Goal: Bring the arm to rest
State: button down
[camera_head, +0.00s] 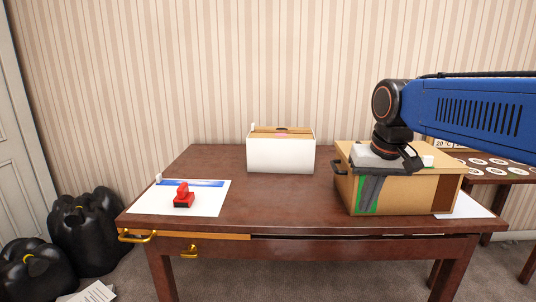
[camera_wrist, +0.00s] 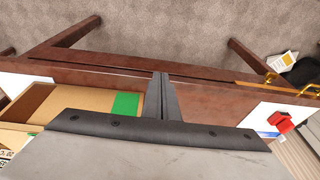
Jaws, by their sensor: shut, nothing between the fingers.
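My blue arm reaches in from the right in the head view. My gripper (camera_head: 410,158) hangs over the cardboard box (camera_head: 400,195) on the right of the table, partly in front of it. In the wrist view the fingers of my gripper (camera_wrist: 161,92) are together and empty. The cardboard box, with a green patch, also shows at the left of the wrist view (camera_wrist: 85,102). I cannot tell from these views whether the gripper touches the box.
The brown table (camera_head: 270,205) also bears a white box (camera_head: 281,153) at the back and a red stamp-like object (camera_head: 184,196) on a white sheet (camera_head: 212,200). Black bags (camera_head: 88,230) stand on the floor at left. A second table (camera_head: 494,174) is at right. The front middle tabletop is clear.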

jog(key=s+d+f+t, duration=0.1)
jog(key=s+d+f, duration=0.1)
jog(key=s+f, duration=0.5)
jog(key=s+d+f, duration=0.3)
jog(key=s+f, duration=0.5)
jog(key=s, duration=0.3)
jog(key=shift+s+d+f+t, duration=0.15)
jog(key=shift+s+t, duration=0.05)
jog(key=shift+t, duration=0.2)
